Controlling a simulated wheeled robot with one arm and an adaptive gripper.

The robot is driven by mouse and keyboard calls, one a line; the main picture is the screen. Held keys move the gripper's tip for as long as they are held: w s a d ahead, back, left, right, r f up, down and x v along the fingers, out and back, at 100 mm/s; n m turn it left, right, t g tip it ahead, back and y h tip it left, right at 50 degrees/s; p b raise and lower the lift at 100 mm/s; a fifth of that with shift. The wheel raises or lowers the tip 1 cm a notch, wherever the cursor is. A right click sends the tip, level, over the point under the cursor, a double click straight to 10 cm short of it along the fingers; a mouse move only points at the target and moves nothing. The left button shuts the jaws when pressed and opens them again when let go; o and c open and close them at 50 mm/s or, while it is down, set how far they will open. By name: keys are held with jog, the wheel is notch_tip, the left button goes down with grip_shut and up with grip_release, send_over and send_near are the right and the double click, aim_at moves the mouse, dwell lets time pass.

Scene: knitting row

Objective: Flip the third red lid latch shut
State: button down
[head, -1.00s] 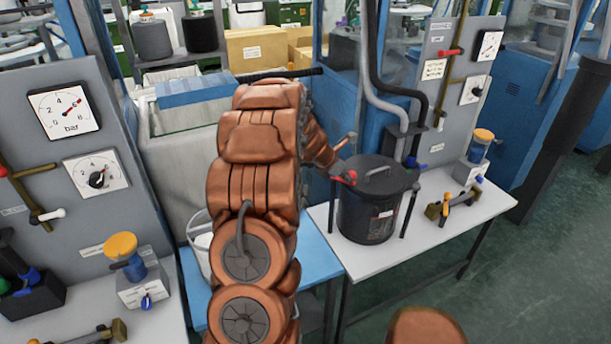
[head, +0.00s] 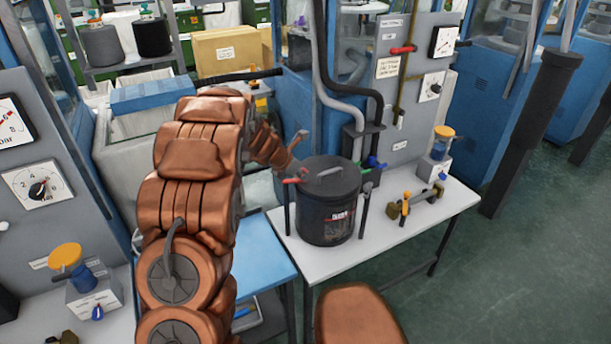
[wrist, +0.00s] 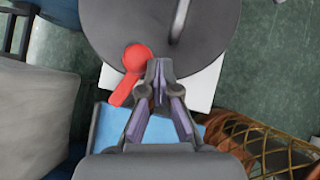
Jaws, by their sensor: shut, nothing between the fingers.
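A black drum (head: 325,222) with a dark grey lid (head: 330,178) stands on a white table. A red lid latch (head: 296,177) is at the lid's left edge, beside my arm's end. In the wrist view the red latch (wrist: 136,62) has its round end over the lid rim (wrist: 95,35) and its handle pointing outward, down-left. My gripper (wrist: 160,68) is shut and empty, with its fingertips at the lid's edge just right of the latch. I cannot tell whether they touch it. Only one red latch shows clearly, so I cannot tell its number.
The white table (head: 385,240) also holds a brass valve (head: 422,208) and a yellow-topped filter unit (head: 440,145). A grey gauge panel (head: 410,85) stands behind it. Hoses run down behind the drum. A blue table (head: 255,250) is left. Open green floor lies at right.

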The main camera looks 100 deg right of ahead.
jog(key=shift+w+d, duration=0.4)
jog(key=shift+w, duration=0.2)
jog(key=shift+a, duration=0.1)
jog(key=w+a+r+b, duration=0.1)
jog(key=a+r+b, duration=0.2)
jog(key=a+r, duration=0.5)
jog(key=shift+w+a+r+b, duration=0.2)
jog(key=shift+w+a+b, duration=0.2)
jog(key=shift+a, duration=0.6)
dwell(0.4)
